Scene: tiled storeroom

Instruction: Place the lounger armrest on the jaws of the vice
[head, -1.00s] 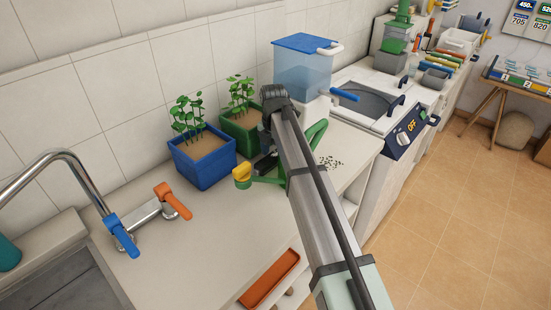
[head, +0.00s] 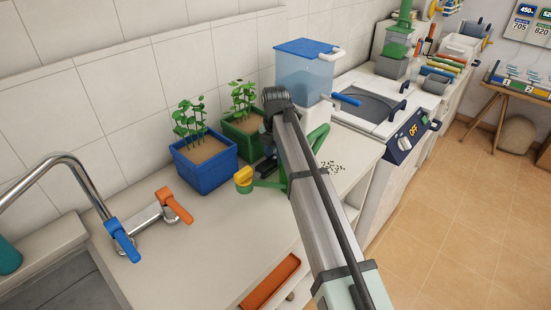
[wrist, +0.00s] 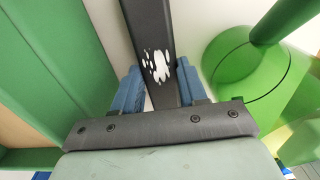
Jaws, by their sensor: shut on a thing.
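My gripper (wrist: 159,88) shows in the wrist view with two blue fingers shut on a dark, flat bar with a white speckled patch, which looks like the lounger armrest (wrist: 147,25). The bar runs away from me, up the picture between the fingers. In the head view my arm reaches over the counter, and my gripper is mostly hidden at its far end, beside the green planter.
A blue planter (head: 207,170) and a green planter (head: 243,140) stand against the wall. A green object with a yellow end (head: 243,178) is close to my gripper. A water dispenser (head: 306,70) stands behind.

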